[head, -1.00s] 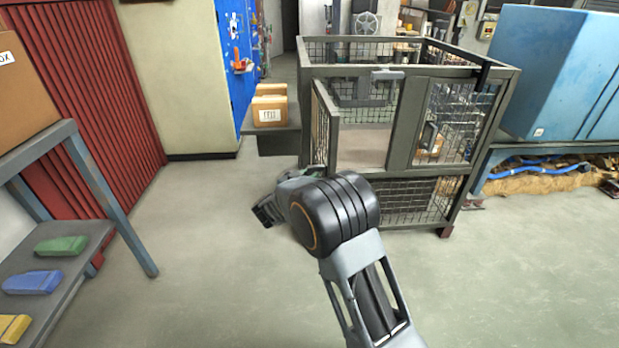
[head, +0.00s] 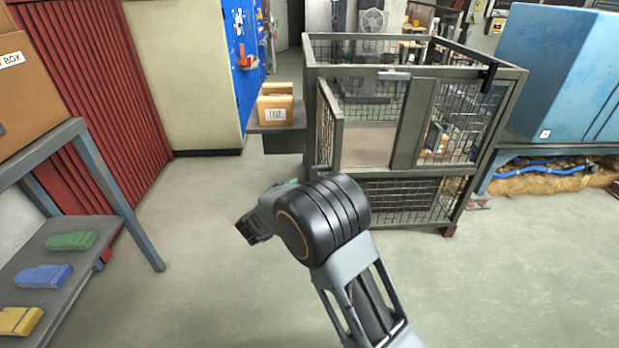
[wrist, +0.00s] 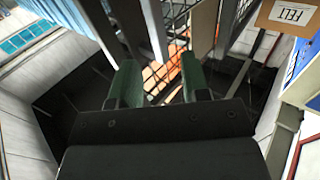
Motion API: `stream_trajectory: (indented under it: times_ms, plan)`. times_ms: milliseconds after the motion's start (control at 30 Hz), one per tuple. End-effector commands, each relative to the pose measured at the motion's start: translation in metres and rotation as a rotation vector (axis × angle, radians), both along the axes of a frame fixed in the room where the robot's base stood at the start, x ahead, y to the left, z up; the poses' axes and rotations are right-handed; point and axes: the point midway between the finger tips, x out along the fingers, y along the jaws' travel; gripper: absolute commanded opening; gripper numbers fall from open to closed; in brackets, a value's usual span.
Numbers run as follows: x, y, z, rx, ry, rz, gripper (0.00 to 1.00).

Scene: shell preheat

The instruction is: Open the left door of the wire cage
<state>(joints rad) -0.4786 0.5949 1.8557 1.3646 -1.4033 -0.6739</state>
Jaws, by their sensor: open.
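The wire cage (head: 400,182) stands ahead, a grey metal frame with dark mesh. Its left door (head: 329,128) is a narrow mesh panel swung outward at the left front corner, seen nearly edge-on. The left front opening is clear and shows the cage's inside floor (head: 370,146). The right door (head: 465,125) looks closed. My gripper (wrist: 160,88) is open, with two green-padded fingers apart and nothing held between them. In the head view it is left of and nearer than the door, apart from it, and its fingers are mostly hidden by my wrist.
A shelf (head: 45,246) with green, blue and yellow items stands at left. Cardboard boxes (head: 275,108) sit on a low stand left of the cage. A blue machine (head: 562,75) on a bench is at right. The floor (head: 200,220) between the shelf and cage is free.

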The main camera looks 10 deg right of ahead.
Motion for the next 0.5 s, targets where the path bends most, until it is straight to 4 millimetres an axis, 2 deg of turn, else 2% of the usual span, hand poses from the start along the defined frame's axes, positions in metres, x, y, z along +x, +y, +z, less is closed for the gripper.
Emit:
stream_trajectory:
  times_ms: [200, 500]
  plan:
    - [-0.027, 0.03, 0.002, -0.001, -0.001, 0.002, 0.43]
    - [-0.044, 0.048, 0.001, -0.001, -0.001, 0.0, 0.43]
